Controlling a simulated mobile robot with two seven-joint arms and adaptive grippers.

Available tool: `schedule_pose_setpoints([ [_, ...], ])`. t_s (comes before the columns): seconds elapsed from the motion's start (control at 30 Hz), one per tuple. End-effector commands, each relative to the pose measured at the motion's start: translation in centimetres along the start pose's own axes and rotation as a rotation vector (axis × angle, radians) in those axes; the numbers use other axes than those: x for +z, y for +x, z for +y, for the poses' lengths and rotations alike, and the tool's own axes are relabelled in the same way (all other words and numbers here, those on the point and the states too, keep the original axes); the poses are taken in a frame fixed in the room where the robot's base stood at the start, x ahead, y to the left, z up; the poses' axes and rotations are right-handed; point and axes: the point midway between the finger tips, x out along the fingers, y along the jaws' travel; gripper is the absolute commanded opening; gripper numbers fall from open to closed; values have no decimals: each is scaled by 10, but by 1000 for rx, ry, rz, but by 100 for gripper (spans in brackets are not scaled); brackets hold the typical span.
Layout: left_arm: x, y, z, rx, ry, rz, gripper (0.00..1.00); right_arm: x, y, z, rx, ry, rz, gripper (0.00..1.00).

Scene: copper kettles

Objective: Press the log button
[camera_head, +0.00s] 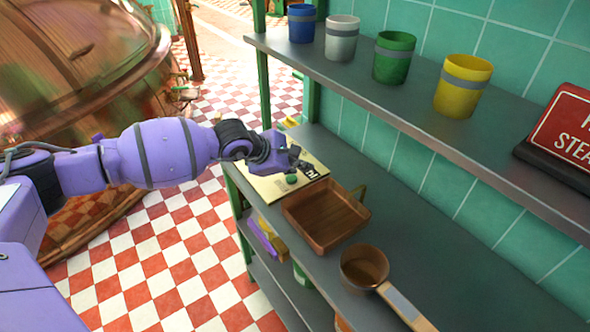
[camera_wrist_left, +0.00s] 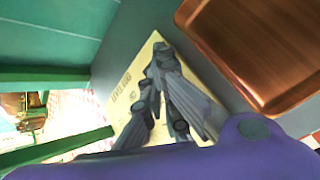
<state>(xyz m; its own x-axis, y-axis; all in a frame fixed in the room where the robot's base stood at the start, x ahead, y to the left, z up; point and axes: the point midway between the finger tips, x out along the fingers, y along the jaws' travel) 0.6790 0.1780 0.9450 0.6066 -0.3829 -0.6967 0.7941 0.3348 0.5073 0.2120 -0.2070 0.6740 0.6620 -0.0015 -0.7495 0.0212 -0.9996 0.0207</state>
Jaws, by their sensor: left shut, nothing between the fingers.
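A pale yellow plate (camera_head: 264,190) lies on the middle shelf at its far end. A round green button (camera_head: 291,179) sits on it, beside a dark mark. In the left wrist view the plate (camera_wrist_left: 128,101) bears lettering that seems to read "LEVEL LOG"; no green button shows there, and the fingers cover part of the plate. My left gripper (camera_head: 300,163) is shut and empty, over the plate just beyond the button. I cannot tell whether its fingertips touch the plate. My right gripper is not in view.
A copper tray (camera_head: 325,216) sits right beside the plate, with a copper pan (camera_head: 364,267) nearer. Blue, white, green and yellow cups (camera_head: 463,86) and a red sign (camera_head: 567,125) stand on the upper shelf (camera_head: 420,95). A large copper kettle (camera_head: 80,90) is at left.

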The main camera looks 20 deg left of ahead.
Motion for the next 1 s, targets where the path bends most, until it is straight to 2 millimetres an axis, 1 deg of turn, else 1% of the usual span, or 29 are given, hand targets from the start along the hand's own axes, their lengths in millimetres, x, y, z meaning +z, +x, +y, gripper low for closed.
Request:
schedule_pose_setpoints([
  [0.6,0,0,0,0,0,0,0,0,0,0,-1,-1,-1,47],
  [1.0,-5,6,-4,0,0,0,0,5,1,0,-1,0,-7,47],
])
